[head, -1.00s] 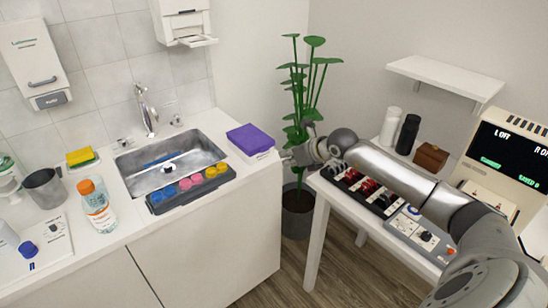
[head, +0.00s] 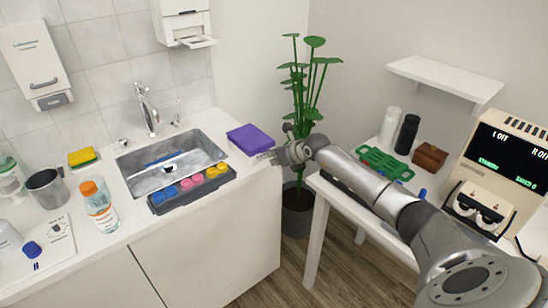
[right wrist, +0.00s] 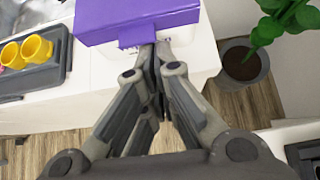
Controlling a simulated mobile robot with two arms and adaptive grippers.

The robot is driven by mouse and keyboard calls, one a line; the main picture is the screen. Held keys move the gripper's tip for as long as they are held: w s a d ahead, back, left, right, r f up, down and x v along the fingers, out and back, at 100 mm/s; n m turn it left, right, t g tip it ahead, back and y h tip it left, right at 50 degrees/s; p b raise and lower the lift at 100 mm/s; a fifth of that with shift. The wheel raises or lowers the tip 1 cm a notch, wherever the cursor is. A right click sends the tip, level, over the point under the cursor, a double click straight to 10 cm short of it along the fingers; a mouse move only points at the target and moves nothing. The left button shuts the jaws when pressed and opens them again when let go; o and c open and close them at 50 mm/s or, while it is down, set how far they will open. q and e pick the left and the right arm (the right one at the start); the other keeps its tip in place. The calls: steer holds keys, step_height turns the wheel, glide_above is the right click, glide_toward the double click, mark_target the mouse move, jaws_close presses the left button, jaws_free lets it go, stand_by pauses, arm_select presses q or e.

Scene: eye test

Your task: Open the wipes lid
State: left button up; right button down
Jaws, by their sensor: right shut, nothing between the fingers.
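The wipes box (head: 250,139) has a purple lid over a white body and sits at the right front corner of the counter. Its lid looks closed. In the right wrist view the purple lid (right wrist: 135,18) fills the top middle, with a small tab at its front edge. My right gripper (right wrist: 156,48) is shut and empty, its fingertips at the tab on the box's front; whether they touch it I cannot tell. In the head view the right gripper (head: 277,158) is just right of the box. My left gripper is out of view.
A dark tray of coloured cups (head: 190,189) lies at the sink's (head: 140,182) front edge, left of the box. A potted plant (head: 297,215) stands behind the right gripper. A side table (head: 318,187) with a green rack (head: 385,163) lies under my right arm.

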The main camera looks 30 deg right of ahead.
steer(key=shift+w+f, duration=0.15)
steer(key=shift+f, duration=0.05)
steer(key=shift+r, duration=0.15)
